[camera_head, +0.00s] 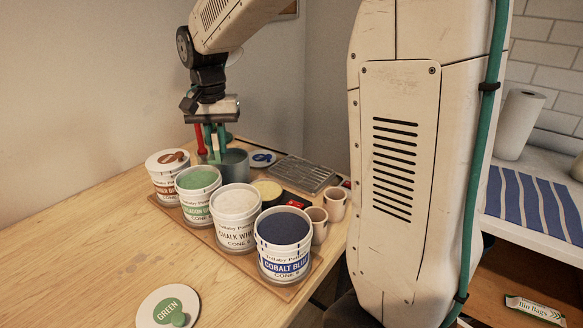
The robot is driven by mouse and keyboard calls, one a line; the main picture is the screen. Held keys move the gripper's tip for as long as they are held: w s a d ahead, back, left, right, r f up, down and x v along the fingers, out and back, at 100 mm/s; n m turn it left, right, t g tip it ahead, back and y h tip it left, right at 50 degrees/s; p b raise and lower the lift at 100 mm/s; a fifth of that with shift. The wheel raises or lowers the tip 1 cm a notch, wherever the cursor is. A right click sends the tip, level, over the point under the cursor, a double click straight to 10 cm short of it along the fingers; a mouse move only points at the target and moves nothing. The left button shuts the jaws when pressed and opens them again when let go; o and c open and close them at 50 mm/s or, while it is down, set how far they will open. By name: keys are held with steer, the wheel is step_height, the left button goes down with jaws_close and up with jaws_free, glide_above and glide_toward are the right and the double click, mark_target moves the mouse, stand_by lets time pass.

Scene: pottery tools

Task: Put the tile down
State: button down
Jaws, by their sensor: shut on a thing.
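My gripper (214,143) points down behind the row of glaze buckets, at the back of the table. Its two green fingers are shut on a narrow pale piece, the tile (215,147), which shows nearly edge-on. The tile's lower end is close to the grey pot (235,167) in the picture; I cannot tell whether it touches anything. A red upright thing (199,139) stands just left of the fingers.
Glaze buckets, green (198,213), white (236,232) and blue (284,263), stand on a board with a brown-lidded one (163,185). A ribbed grey tray (304,173) lies behind, two cups (335,206) at right. A GREEN lid (153,307) lies in front; the table's left is clear.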

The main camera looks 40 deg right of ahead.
steer(key=s+d+f+m, duration=0.1)
steer(key=s+d+m, duration=0.25)
steer(key=d, duration=0.85)
steer(key=s+d+f+m, duration=0.1)
steer(key=s+d+m, duration=0.25)
steer(key=d, duration=0.95)
steer(key=shift+m, duration=0.4)
steer(key=f, duration=0.9)
steer(key=shift+w+a+f, duration=0.1)
steer(key=shift+w+f, duration=0.1)
steer(key=shift+f, duration=0.15)
steer(key=shift+f, duration=0.15)
steer(key=c, duration=1.6)
jaws_free()
steer(key=shift+o, duration=0.6)
